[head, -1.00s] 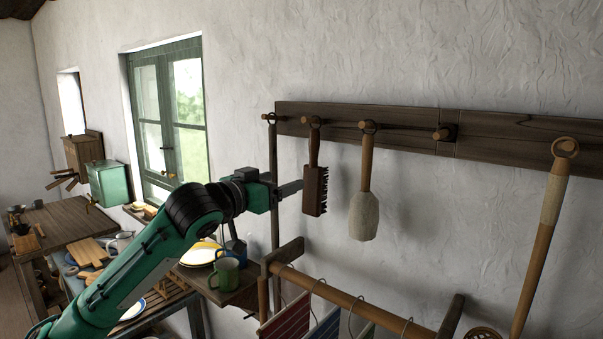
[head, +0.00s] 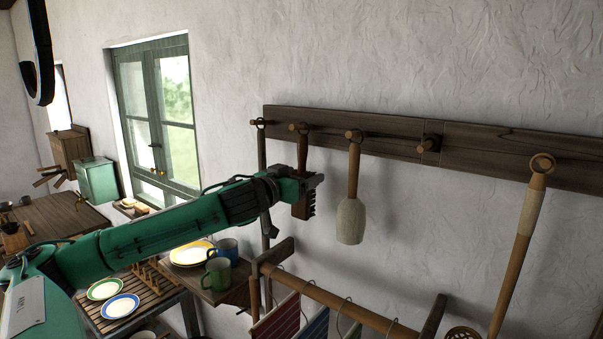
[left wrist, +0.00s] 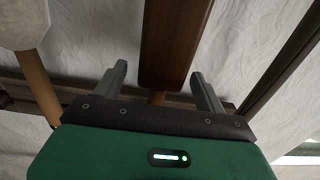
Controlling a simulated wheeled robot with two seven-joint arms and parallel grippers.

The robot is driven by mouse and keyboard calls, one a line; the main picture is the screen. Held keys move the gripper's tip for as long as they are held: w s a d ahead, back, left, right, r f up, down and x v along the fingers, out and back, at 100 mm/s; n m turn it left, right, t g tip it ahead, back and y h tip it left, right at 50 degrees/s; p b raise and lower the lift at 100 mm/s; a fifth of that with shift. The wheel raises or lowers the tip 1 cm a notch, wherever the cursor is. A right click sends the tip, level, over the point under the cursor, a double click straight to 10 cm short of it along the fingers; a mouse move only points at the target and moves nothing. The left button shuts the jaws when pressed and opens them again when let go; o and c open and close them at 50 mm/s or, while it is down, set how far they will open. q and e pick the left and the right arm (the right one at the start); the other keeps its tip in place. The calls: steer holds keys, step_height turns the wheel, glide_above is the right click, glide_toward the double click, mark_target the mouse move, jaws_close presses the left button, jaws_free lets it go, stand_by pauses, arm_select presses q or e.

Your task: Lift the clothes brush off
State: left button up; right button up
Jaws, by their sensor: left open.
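The dark wooden clothes brush (head: 301,211) hangs upright from a peg on the wall rail, its handle up and its bristles to the right. My left gripper (head: 318,181) is open in front of the brush and hides much of its upper block in the head view. In the left wrist view, the brush (left wrist: 177,40) shows between the two spread fingers of the left gripper (left wrist: 158,74), near where block meets handle. Gaps show beside the brush, and I cannot tell whether either finger touches it. My right gripper is not in view.
A pale paddle-like tool (head: 350,221) hangs just right of the brush. The dark peg rail (head: 391,147) runs along the wall. Below are a wooden rod (head: 340,298) with hanging cloths and a shelf with a green mug (head: 217,274). A long-handled tool (head: 517,250) hangs further right.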

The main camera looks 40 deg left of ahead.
arm_select(q)
steer(key=shift+w, duration=0.35)
steer(key=c, duration=1.1)
steer(key=shift+a+r+p, duration=0.1)
steer(key=shift+r+p, duration=0.45)
steer(key=shift+p, duration=0.1)
steer(key=shift+c, duration=0.2)
steer(key=shift+r, duration=0.1)
